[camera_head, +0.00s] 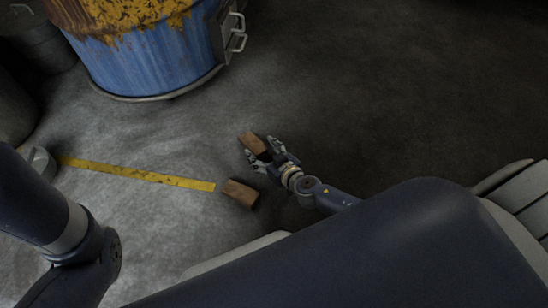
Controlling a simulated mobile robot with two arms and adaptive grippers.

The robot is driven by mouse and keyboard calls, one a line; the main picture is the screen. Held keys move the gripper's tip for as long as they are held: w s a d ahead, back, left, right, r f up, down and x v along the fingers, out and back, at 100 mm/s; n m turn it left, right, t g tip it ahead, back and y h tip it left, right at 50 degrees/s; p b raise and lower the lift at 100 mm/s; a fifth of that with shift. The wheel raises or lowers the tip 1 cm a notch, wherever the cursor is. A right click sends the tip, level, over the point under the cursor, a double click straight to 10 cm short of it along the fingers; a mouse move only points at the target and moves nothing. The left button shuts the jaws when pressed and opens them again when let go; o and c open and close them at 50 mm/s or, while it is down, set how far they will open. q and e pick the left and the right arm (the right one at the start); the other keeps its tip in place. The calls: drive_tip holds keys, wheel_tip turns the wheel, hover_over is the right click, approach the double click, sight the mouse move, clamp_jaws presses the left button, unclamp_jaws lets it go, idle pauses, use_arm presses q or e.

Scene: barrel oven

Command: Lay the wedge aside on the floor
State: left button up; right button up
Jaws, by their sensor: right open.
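Two brown, block-like pieces lie near each other in the head view, and I cannot tell for sure which is the wedge. One brown block (252,143) is at the fingertips of my right gripper (261,151), which is open. Its near end is between or just beyond the fingers; contact is unclear. The other brown block (240,193) lies on the grey floor (150,225), below and left of the right gripper and apart from it.
A blue barrel (150,62) with rusty yellow upper parts and metal handles stands at the top left. A worn yellow strip (140,174) runs along the floor toward the lower block. Floor at the upper right is clear.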

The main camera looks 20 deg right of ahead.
drive_tip(key=p+v, duration=0.1)
drive_tip(key=v, duration=0.7)
drive_tip(key=shift+s+r, duration=0.1)
